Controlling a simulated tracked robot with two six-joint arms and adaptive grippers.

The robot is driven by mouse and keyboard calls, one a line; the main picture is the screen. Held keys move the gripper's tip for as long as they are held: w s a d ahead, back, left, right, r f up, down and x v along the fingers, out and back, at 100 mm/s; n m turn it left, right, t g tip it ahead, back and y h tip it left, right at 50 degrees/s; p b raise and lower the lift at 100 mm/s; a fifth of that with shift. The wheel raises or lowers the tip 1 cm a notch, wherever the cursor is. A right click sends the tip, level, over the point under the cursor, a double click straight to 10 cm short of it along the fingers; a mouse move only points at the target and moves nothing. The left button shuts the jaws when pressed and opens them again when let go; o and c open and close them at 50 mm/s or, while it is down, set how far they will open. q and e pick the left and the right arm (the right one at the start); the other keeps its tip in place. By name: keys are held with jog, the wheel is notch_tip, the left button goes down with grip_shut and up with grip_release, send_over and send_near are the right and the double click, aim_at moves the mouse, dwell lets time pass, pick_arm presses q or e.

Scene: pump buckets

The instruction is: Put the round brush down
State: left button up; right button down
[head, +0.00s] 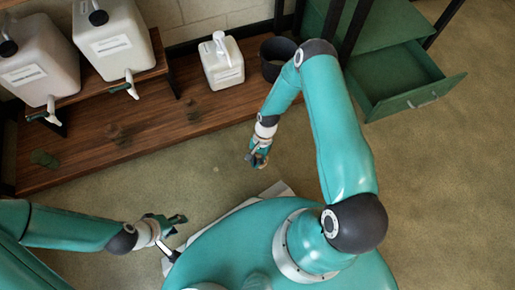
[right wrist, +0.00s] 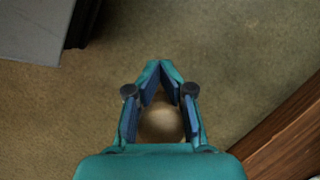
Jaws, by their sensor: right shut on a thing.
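My right gripper (right wrist: 165,80) is shut on the round brush (right wrist: 160,122), which shows as a tan, rounded thing between the finger pads in the right wrist view. In the head view my right gripper (head: 258,158) hangs over the floor in front of the wooden bench, and the brush is too small there to make out clearly. My left gripper (head: 175,230) is at the lower left beside my base; its fingers look spread, with nothing visible between them.
A low wooden bench (head: 150,135) runs along the wall. It carries a white pump bottle (head: 222,65) and a dark bucket (head: 272,70). Two tapped canisters (head: 112,42) stand on a raised shelf. An open green drawer (head: 405,85) juts out at right. Floor (head: 450,190) at right is clear.

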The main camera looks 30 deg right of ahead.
notch_tip(320, 180, down, 6)
jog(key=shift+f+b, duration=0.1)
jog(key=shift+b, duration=1.05)
jog(key=c, duration=1)
grip_release()
